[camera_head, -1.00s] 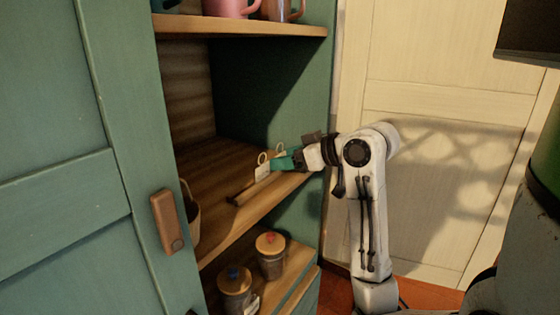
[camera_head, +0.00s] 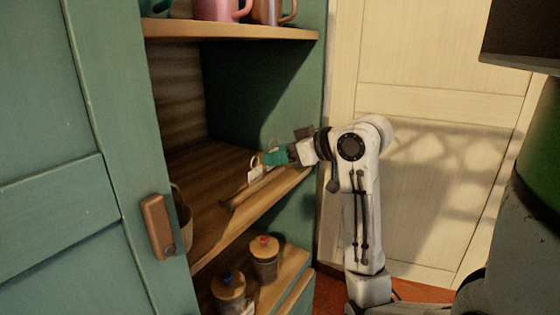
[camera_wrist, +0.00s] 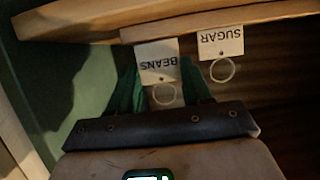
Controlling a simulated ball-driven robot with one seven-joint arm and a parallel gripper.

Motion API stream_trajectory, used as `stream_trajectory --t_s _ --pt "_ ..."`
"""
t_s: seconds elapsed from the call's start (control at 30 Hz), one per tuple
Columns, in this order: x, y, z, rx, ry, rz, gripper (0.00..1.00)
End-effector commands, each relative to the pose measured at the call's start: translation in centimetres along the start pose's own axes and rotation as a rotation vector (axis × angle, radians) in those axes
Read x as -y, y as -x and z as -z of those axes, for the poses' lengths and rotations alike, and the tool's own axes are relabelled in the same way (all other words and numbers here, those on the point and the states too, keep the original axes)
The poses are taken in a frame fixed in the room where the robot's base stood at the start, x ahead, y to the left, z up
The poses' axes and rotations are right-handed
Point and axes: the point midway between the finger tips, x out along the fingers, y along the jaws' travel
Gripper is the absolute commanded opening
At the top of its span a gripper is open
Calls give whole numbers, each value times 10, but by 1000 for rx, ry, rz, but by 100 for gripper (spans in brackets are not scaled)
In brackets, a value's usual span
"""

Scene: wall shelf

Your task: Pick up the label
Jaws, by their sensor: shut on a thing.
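The white BEANS label (camera_wrist: 158,63) with its ring is between the green fingers of my gripper (camera_wrist: 163,82) in the wrist view, its lettering upside down. My gripper is shut on it; the exact contact is partly hidden. In the head view my gripper (camera_head: 268,158) is over the middle shelf, and the BEANS ring (camera_head: 272,143) shows just above the fingers. A second white label, SUGAR (camera_wrist: 221,42), hangs free beside it on the right in the wrist view. It also shows in the head view (camera_head: 255,174).
A wooden bar (camera_head: 240,192) lies along the front of the middle shelf (camera_head: 205,225), close to the labels. A basket (camera_head: 183,218) stands at left. Mugs (camera_head: 218,8) are on the shelf above, lidded jars (camera_head: 264,257) below. The green cabinet side (camera_head: 290,100) is close behind my gripper.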

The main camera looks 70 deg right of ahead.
Motion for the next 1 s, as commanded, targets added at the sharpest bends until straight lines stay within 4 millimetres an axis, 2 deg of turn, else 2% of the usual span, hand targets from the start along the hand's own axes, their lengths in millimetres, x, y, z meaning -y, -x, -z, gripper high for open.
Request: stream_trajectory --t_s 0.07,0.17,0.4,0.47,0.5,0.8,1.0 --pt "0 5 13 -4 5 -2 22" --pt "4 24 23 -6 6 -4 22" --pt "19 81 52 -6 7 -7 22" --pt "25 98 51 -6 6 -7 22" --pt "24 98 45 -6 5 -7 22" --pt "32 117 44 -1 5 -8 22" --pt "42 150 50 -2 4 -5 22"
